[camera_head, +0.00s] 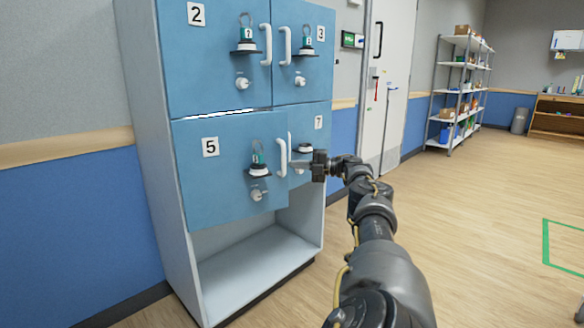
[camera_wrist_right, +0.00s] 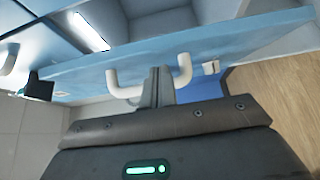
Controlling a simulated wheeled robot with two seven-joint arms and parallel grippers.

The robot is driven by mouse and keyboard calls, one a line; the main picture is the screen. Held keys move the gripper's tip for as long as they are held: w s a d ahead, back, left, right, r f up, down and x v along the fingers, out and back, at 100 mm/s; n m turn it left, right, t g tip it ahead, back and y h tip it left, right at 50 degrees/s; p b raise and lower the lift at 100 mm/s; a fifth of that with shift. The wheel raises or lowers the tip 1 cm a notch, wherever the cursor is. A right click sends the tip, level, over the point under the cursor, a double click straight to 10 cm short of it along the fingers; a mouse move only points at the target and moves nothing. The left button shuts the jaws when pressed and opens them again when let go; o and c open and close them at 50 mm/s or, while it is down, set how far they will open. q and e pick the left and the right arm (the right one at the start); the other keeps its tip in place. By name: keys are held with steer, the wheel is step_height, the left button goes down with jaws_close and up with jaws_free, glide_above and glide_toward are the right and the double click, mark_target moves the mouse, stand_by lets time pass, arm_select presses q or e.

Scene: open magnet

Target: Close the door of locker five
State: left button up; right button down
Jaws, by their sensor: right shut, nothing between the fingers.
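The door of locker five (camera_head: 222,178) is blue with a "5" label and stands slightly ajar, with a bright gap along its top edge. Its white handle (camera_head: 282,158) is on its right side. My right gripper (camera_head: 293,164) is at that handle, its fingers shut with nothing between them. In the right wrist view the shut fingers (camera_wrist_right: 158,85) are by the white handle (camera_wrist_right: 183,72), in front of the door's blue edge (camera_wrist_right: 220,40); I cannot tell whether they touch it. My left gripper is not in view.
Locker doors two (camera_head: 205,60), three (camera_head: 305,50) and seven (camera_head: 318,115) look shut. An open shelf space (camera_head: 250,262) lies below. A metal shelf rack (camera_head: 460,90) stands at the back right.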

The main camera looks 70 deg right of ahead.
steer(key=shift+s+d, duration=0.1)
steer(key=shift+s, duration=0.15)
